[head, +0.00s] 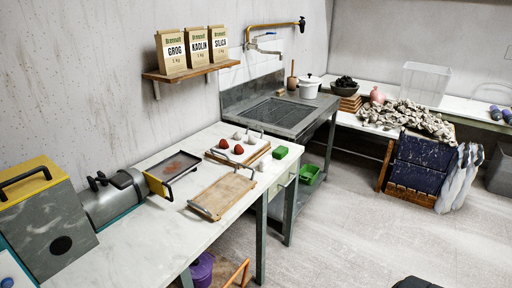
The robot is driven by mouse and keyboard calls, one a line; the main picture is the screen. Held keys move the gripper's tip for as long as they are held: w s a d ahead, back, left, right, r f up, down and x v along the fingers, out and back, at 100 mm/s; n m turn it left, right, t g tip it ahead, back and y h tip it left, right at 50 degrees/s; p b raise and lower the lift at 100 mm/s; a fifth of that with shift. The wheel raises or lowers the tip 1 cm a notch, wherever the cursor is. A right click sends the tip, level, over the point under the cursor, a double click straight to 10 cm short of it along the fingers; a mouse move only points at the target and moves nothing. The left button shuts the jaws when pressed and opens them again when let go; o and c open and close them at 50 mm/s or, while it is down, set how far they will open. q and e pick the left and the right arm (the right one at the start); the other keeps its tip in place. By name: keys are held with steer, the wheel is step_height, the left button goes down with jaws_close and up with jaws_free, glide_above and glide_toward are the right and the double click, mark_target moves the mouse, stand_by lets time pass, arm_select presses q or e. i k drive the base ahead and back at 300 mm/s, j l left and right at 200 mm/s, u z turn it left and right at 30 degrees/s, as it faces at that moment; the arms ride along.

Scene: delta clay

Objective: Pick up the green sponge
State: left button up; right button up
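The green sponge (280,152) is a small bright green block. It lies near the right edge of the white work table (135,238), just right of a tray with red and pale lumps. Neither of my grippers shows in the head view.
A wooden board with handles (222,194) lies in front of the lump tray (240,155). A dark-and-yellow tray (174,171) and a grey machine (115,198) stand further left. A green bin (310,174) sits under the sink (285,112). The floor (340,230) to the right is open.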

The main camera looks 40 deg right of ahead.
mark_target(281, 151)
steer(key=l+z, duration=0.1)
steer(key=z, duration=1.45)
